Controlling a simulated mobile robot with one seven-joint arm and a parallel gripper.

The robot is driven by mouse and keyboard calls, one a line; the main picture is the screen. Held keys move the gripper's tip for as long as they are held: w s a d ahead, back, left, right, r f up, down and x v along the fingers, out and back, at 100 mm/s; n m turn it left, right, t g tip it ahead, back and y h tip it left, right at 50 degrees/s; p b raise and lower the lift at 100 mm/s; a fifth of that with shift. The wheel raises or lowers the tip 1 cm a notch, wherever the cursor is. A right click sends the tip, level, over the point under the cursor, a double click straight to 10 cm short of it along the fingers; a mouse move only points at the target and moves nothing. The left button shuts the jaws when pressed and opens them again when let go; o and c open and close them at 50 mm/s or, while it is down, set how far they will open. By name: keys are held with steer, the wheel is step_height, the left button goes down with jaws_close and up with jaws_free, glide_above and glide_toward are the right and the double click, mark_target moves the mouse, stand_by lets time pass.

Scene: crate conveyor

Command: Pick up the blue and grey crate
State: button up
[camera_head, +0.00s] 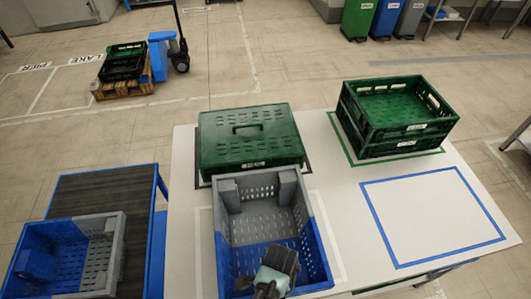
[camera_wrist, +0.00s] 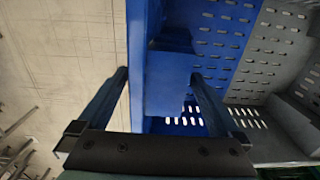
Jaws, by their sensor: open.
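A blue and grey crate (camera_head: 317,245) stands on the white table, its grey end at the back and its blue end near me. A second blue and grey crate (camera_head: 100,262) is on the dark conveyor at the left. My gripper (camera_head: 270,286) is over the near blue end of the table crate. In the wrist view my gripper (camera_wrist: 158,76) is open, and the crate's blue wall (camera_wrist: 140,65) shows between its fingers. One finger is on the outer side and the other on the inner side. Whether they touch the wall, I cannot tell.
A closed green crate (camera_head: 250,140) sits right behind the table crate. Stacked green crates (camera_head: 395,112) stand at the back right. A blue-outlined area (camera_head: 430,215) on the table is empty. The dark conveyor (camera_head: 105,190) lies left of the white table.

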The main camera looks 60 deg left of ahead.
jaws_close()
steer(key=shift+w+r, duration=0.1)
stand_by(0.5)
